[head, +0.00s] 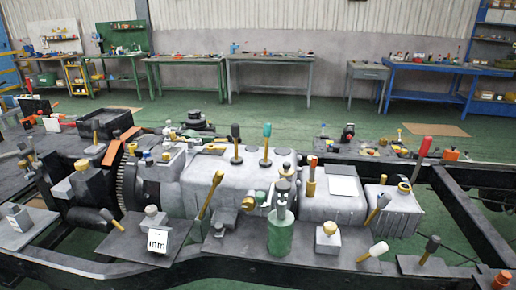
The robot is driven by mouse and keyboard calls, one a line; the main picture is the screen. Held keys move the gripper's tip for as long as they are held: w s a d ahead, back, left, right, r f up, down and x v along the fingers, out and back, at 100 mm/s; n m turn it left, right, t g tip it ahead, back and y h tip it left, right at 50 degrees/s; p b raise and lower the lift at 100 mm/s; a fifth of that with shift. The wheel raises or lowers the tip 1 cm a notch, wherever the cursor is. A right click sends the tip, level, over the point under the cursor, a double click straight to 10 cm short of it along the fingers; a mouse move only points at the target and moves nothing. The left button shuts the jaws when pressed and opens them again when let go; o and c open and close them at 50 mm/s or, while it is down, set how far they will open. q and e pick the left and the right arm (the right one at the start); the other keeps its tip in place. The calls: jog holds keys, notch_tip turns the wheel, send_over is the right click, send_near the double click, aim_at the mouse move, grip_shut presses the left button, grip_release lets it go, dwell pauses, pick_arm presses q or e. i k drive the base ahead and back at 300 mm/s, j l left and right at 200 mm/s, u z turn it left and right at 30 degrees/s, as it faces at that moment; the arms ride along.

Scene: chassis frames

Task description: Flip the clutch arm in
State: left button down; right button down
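Several levers stand on a grey chassis assembly (225,185), and I cannot tell which one is the clutch arm. A yellow lever (209,195) leans to the right at the middle. A dark-knobbed lever (235,143) and a teal-knobbed lever (265,146) stand nearly upright on the housing. A white-knobbed lever (374,251) and a dark-knobbed lever (430,248) lean right, low in front. Neither of my grippers shows.
A green cylinder (281,232) and a white block marked "mm" (157,241) stand on the front plates. Black frame rails (460,215) surround the assembly. Workbenches (270,60) line the back wall, with open green floor (290,113) before them.

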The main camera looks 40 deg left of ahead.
aim_at(218, 178)
jog(key=u, duration=1.75)
